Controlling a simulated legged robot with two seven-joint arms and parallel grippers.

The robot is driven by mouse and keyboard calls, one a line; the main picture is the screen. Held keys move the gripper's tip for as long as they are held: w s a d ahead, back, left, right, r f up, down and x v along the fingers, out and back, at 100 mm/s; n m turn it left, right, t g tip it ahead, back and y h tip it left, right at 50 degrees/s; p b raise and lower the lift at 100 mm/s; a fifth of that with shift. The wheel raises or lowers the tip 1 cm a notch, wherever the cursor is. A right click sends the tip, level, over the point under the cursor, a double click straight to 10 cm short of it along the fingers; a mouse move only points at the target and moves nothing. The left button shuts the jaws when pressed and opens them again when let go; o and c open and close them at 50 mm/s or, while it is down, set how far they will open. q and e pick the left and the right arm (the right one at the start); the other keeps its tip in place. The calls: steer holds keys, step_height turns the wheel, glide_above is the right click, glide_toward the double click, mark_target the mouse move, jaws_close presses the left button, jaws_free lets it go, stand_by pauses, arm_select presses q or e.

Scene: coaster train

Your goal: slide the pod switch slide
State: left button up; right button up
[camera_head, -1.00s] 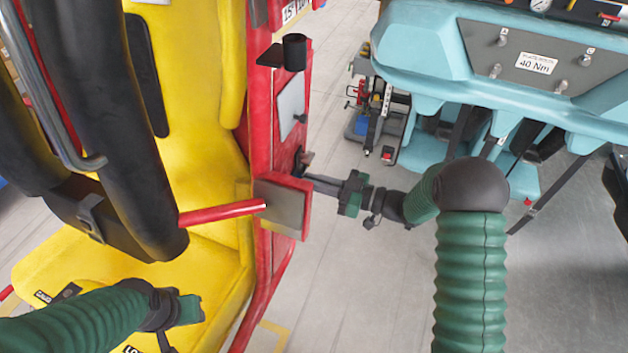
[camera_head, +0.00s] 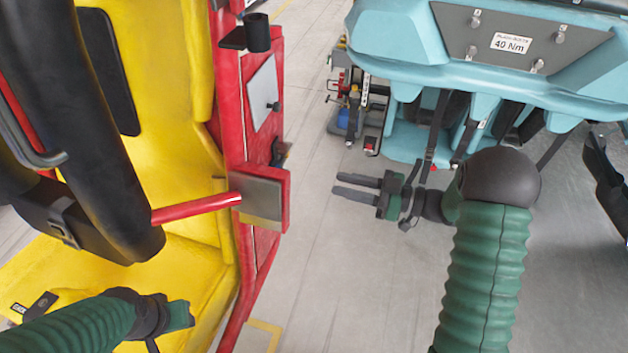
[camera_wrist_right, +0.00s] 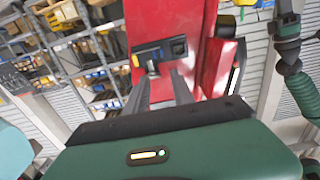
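The pod switch slide is a small dark piece (camera_head: 278,152) on the side of the red panel, small and seen edge-on in the head view. In the right wrist view the black switch housing (camera_wrist_right: 165,50) sits on the red panel, with a small knob below its left part. My right gripper (camera_head: 336,185) is open and empty, to the right of the panel and apart from the switch. In the wrist view its two fingertips (camera_wrist_right: 160,76) point at the switch. My left gripper (camera_head: 186,316) is low at the left over the yellow seat; its fingers cannot be made out.
A grey plate on a red block (camera_head: 262,199) juts out just below the switch, with a red bar (camera_head: 197,208) running left. A black cup holder (camera_head: 256,33) is above. A teal seat unit (camera_head: 400,40) stands at the right. Clear floor lies between.

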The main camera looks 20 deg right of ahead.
steer(key=v, duration=0.3)
steer(key=shift+s+r, duration=0.1)
steer(key=shift+s, duration=0.3)
steer(key=shift+d, duration=0.25)
